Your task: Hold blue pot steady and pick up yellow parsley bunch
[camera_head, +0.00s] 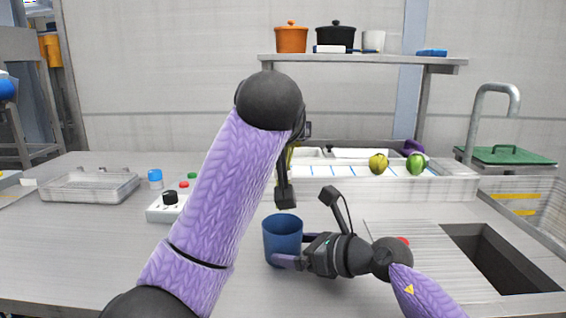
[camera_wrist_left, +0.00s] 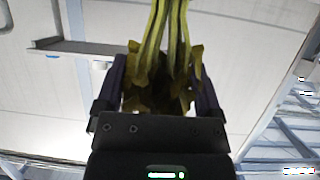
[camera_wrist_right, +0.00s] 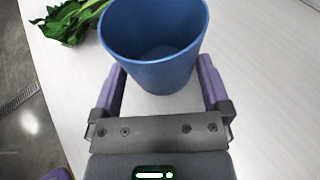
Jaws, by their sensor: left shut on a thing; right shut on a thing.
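The blue pot (camera_head: 282,238) stands upright on the counter. My right gripper (camera_head: 296,250) is shut on it, with a finger on either side in the right wrist view, where the pot (camera_wrist_right: 155,45) looks empty inside. My left gripper (camera_wrist_left: 158,75) is shut on the yellow parsley bunch (camera_wrist_left: 160,95), whose leaves sit between the fingers and stems run towards the top of the left wrist view. In the head view my left arm hides nearly all of the bunch and most of the left gripper, which is raised above the counter behind the pot.
A green leafy bunch (camera_wrist_right: 72,22) lies on the counter near the pot. A white tray (camera_head: 420,190) with yellow and green vegetables stands behind. The sink opening (camera_head: 495,255) is at right. A clear tray (camera_head: 90,185) and a button box (camera_head: 165,208) are at left.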

